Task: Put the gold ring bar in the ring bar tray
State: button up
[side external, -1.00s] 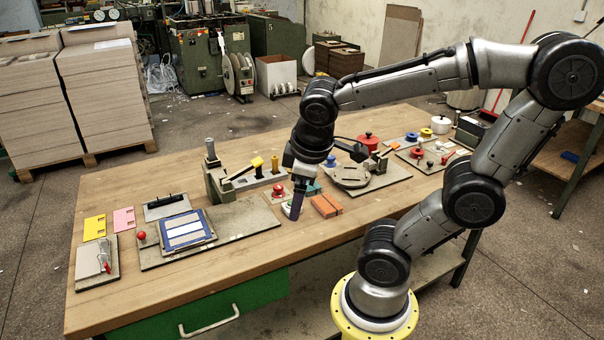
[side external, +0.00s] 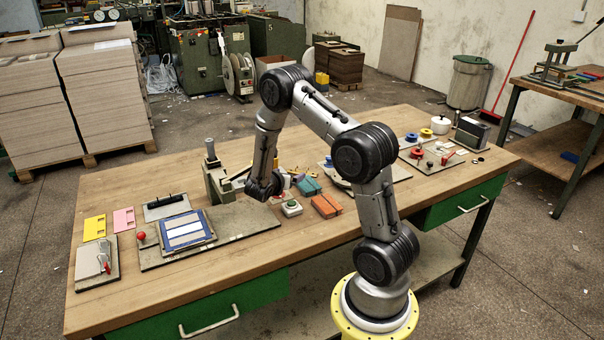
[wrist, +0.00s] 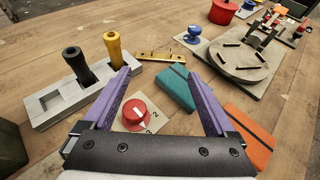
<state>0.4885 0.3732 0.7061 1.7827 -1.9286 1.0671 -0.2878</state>
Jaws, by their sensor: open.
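The gold ring bar (wrist: 162,56) is a thin gold strip with small raised parts, lying on the wooden table in the wrist view. My gripper (wrist: 157,71) has purple fingers spread apart and empty; in the picture the bar lies just beyond the fingertips, apart from them. In the side view my wrist hides most of the gripper, and I cannot make out the bar there. A grey tray (side external: 155,214) with a black bar on it, at the left of the table, looks like the ring bar tray. It is outside the wrist view.
A grey slotted block (wrist: 45,118) holds black and yellow handles left of the bar. A red knob on a plate (wrist: 135,112) sits between my fingers in the picture. Teal (wrist: 175,88) and orange (wrist: 248,135) blocks and a round fixture (wrist: 240,60) lie to the right.

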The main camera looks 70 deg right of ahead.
aim_at(295, 170)
jog(key=x, duration=0.8)
jog(key=shift+d+f, duration=0.15)
jog(key=shift+d, duration=0.1)
jog(key=shift+s+x, duration=0.15)
jog(key=shift+x, duration=1.2)
jog(key=shift+s+x, duration=0.1)
jog(key=shift+x, duration=1.25)
jog(key=c, duration=1.4)
jog(key=shift+r, duration=0.2)
grip_shut()
jog(key=shift+r, duration=0.1)
